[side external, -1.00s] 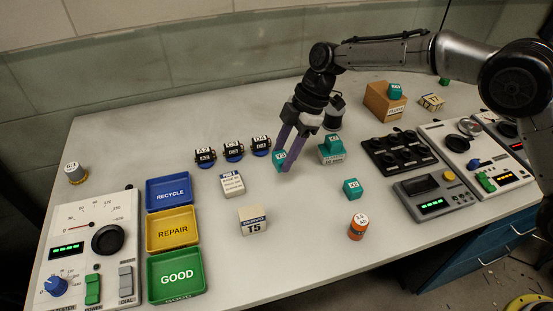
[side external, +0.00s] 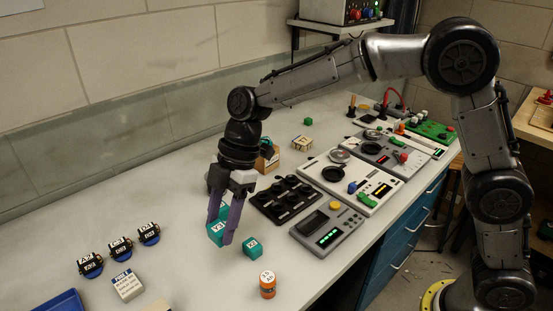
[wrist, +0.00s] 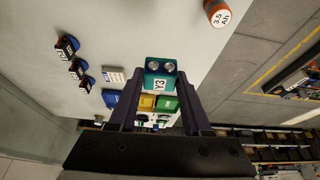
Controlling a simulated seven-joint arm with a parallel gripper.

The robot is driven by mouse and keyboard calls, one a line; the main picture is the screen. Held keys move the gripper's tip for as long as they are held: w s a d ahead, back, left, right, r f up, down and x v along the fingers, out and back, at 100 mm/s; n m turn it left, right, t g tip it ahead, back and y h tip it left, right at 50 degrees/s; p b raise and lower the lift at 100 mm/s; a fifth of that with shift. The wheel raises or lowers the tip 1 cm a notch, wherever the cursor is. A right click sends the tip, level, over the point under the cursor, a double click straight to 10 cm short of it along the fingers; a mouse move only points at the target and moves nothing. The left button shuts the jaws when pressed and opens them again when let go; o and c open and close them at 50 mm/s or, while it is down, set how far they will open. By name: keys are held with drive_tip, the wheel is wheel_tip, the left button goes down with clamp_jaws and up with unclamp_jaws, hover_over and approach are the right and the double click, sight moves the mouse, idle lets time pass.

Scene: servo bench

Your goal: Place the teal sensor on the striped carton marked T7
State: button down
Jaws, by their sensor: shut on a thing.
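My gripper (side external: 224,238) is shut on a teal sensor (side external: 215,232). In the wrist view the teal sensor (wrist: 160,82) shows two round eyes and a label that looks like Y3, between my fingers (wrist: 160,108). A small tan-and-white carton (side external: 301,143) stands apart at the back, behind and right of my gripper. It looks like the striped carton T7, but its marking is too small to read now. Another teal block (side external: 252,246) sits on the bench just right of my fingers.
A black socket tray (side external: 287,200), a grey meter (side external: 327,230) and a white tester (side external: 350,182) lie to the right. An orange cylinder (side external: 267,285) stands in front. Several black-and-blue servos (side external: 120,248) and a white box (side external: 127,285) are left. A brown box (side external: 270,160) is partly behind my arm.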

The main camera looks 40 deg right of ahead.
drive_tip(key=shift+w+d+m+t, duration=0.2)
drive_tip(key=shift+w+m+t, duration=0.25)
drive_tip(key=shift+m, duration=0.45)
drive_tip(key=w+d+r+m+t+h, duration=0.1)
drive_tip(key=w+d+m+t, duration=0.1)
drive_tip(key=w+d+m, duration=0.6)
drive_tip(key=w+d+r+m+t+h, duration=0.1)
drive_tip(key=w+d+m, duration=0.25)
drive_tip(key=d, duration=0.85)
drive_tip(key=d+r+m+h, duration=0.1)
drive_tip(key=d+m+h, duration=0.3)
drive_tip(key=d, duration=2)
drive_tip(key=m+y, duration=0.1)
approach(301, 139)
drive_tip(key=shift+w+f+t, duration=0.35)
drive_tip(key=shift+f+t, duration=0.1)
drive_tip(key=shift+f, duration=0.1)
drive_tip(key=shift+x, duration=0.95)
drive_tip(key=shift+w+d+f, duration=0.1)
drive_tip(key=shift+d+f, duration=0.05)
drive_tip(key=shift+f, duration=1.1)
